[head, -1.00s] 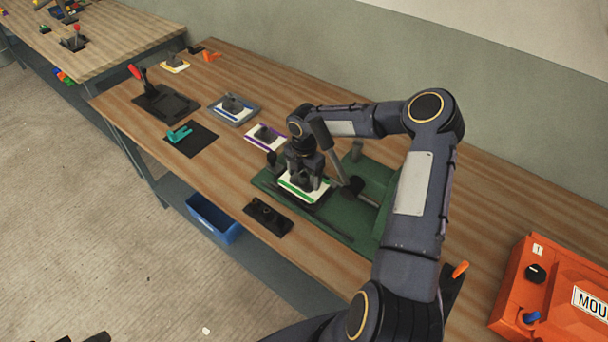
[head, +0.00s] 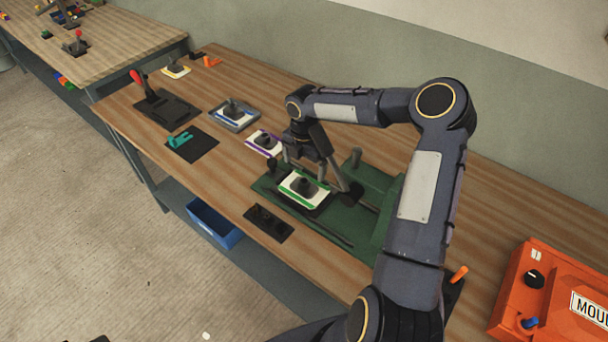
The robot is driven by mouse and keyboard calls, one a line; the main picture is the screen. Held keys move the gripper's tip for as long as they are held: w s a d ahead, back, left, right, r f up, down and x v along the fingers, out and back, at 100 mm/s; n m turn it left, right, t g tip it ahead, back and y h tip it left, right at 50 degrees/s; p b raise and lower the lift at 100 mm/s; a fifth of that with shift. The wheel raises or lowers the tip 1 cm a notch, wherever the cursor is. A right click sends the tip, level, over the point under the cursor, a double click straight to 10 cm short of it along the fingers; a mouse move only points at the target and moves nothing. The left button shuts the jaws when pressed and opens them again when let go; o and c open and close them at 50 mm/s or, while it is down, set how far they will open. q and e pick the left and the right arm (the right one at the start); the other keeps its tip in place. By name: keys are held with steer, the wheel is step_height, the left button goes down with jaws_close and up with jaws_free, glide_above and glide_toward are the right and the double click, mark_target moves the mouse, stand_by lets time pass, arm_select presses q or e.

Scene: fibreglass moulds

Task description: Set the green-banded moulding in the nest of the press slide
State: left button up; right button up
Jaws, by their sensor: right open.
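The green-banded moulding (head: 312,201), a white plate with a green stripe and a dark knob on top, lies on the dark slide of the green press (head: 378,182). It looks flat, but from here I cannot tell whether it is fully seated in the nest, whose edges it mostly covers. My right gripper (head: 305,166) is open and empty, just behind and above the moulding, apart from its knob. My left gripper is not in view.
A purple-banded moulding (head: 257,143) and a blue-banded one on a grey tray (head: 251,122) lie left of the press. An orange control box (head: 558,290) stands at right. A dark press lever is close to my right gripper.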

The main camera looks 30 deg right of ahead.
step_height(320, 180, up, 5)
steer(key=shift+f, duration=0.1)
stand_by(0.4)
steer(key=shift+a, duration=0.1)
